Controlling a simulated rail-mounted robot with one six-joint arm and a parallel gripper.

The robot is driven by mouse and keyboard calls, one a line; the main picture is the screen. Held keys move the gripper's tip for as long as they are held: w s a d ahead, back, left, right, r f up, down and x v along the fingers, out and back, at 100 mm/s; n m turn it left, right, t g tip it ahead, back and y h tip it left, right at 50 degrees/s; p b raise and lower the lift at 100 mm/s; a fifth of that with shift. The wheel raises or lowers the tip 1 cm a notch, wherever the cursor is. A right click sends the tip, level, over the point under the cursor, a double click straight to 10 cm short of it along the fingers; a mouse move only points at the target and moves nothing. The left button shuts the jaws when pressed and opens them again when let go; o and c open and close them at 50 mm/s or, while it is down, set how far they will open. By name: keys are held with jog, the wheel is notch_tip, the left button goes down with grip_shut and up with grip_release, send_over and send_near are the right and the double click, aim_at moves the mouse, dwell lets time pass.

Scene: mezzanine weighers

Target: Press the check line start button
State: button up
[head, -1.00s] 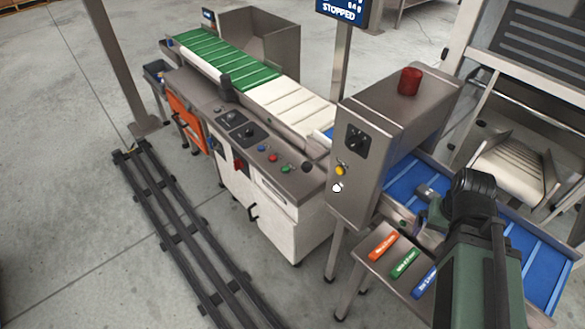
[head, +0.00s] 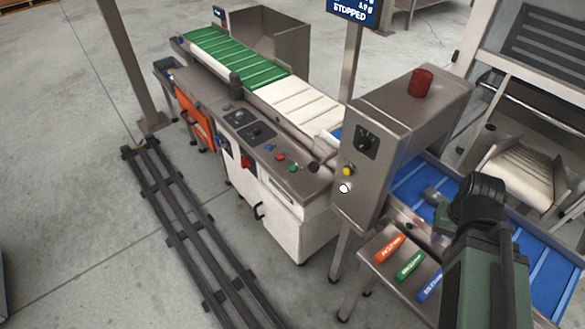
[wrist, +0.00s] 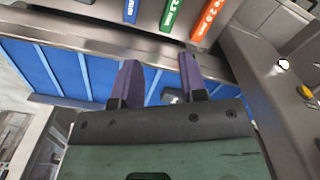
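A white button (head: 344,188) and a yellow button (head: 348,171) sit on the front of the steel housing (head: 407,112), below a black dial. Blue (head: 268,147), red (head: 281,157) and green (head: 292,169) buttons sit on the sloped console. No readable label tells me which one is the check line start button. In the wrist view the white button (wrist: 283,65) and yellow button (wrist: 305,92) show at the right. My gripper (wrist: 160,78) is open and empty over the blue belt, apart from all these buttons. Its fingertips cannot be made out in the head view.
A hanging display (head: 352,11) reads STOPPED. Orange (head: 389,248), green (head: 410,266) and blue labelled bars lie on a small steel table left of my arm. The blue belt (head: 545,265) runs beneath it. Floor rails (head: 190,225) run at the left.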

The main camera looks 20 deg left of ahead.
grip_shut()
dwell(1.1)
